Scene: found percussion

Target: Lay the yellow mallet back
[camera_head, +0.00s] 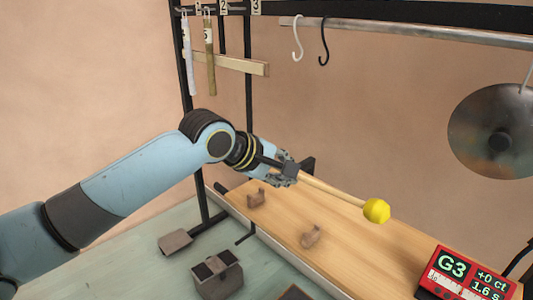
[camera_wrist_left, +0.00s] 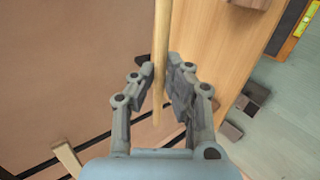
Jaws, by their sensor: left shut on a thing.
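The yellow mallet has a pale wooden stick and a faceted yellow head (camera_head: 376,211). My left gripper (camera_head: 290,173) is shut on the stick near its rear end, and the head points to the right, above the wooden board (camera_head: 390,257). In the left wrist view the stick (camera_wrist_left: 161,50) runs between the two fingers (camera_wrist_left: 165,85); the head is out of that frame. My right gripper is not in view.
A dark frame carries a rail (camera_head: 420,33) with two hooks (camera_head: 297,40) and a hanging round metal disc (camera_head: 497,140). Hanging tubes (camera_head: 210,60) are at upper left. A red display (camera_head: 466,275) stands at lower right. Grey blocks (camera_head: 217,275) lie on the pale green table.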

